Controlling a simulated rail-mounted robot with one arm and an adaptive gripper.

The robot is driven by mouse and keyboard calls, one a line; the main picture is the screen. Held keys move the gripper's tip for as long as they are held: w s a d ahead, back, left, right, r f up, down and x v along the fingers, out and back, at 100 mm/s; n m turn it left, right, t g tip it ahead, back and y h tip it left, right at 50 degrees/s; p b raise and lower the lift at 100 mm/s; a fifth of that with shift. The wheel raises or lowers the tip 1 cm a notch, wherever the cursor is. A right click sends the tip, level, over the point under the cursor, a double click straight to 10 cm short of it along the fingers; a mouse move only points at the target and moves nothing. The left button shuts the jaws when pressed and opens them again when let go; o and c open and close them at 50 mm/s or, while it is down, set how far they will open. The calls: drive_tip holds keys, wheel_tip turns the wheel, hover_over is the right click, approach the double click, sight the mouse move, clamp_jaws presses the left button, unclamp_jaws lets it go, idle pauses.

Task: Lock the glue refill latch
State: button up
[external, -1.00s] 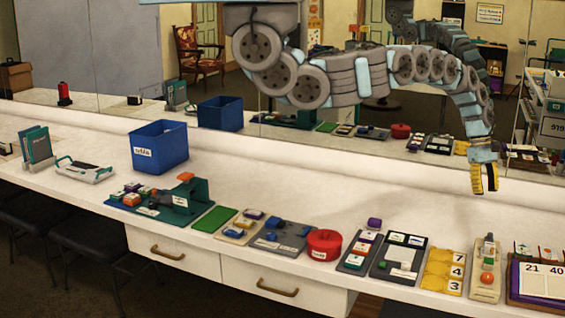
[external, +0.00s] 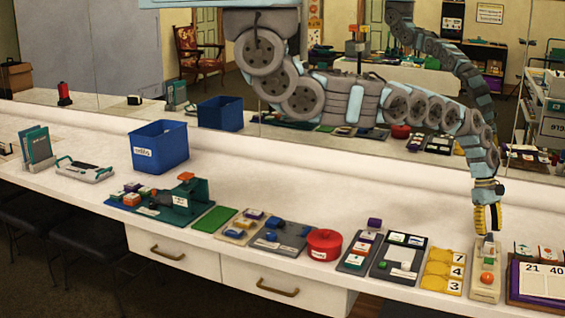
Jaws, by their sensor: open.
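A narrow beige board (external: 485,288) lies near the front edge at the right, with an orange round knob (external: 487,278) and a small upright grey-beige piece at its back end. It may be the glue refill latch; its label is too small to read. My gripper (external: 487,234), with yellow and black fingers, points down right over the back end of this board. It is open and holds nothing visible. The fingers partly cover the upright piece, so I cannot tell whether they touch it or how the latch is set.
A yellow number board (external: 443,270) stands close on the left, and a purple-framed number board (external: 541,283) on the right. Farther left are a black-framed board (external: 398,258), a red round tin (external: 324,243) and a blue bin (external: 158,147).

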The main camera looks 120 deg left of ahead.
drive_tip(key=shift+w+d+f, duration=0.2)
drive_tip(key=shift+f, duration=0.35)
clamp_jaws()
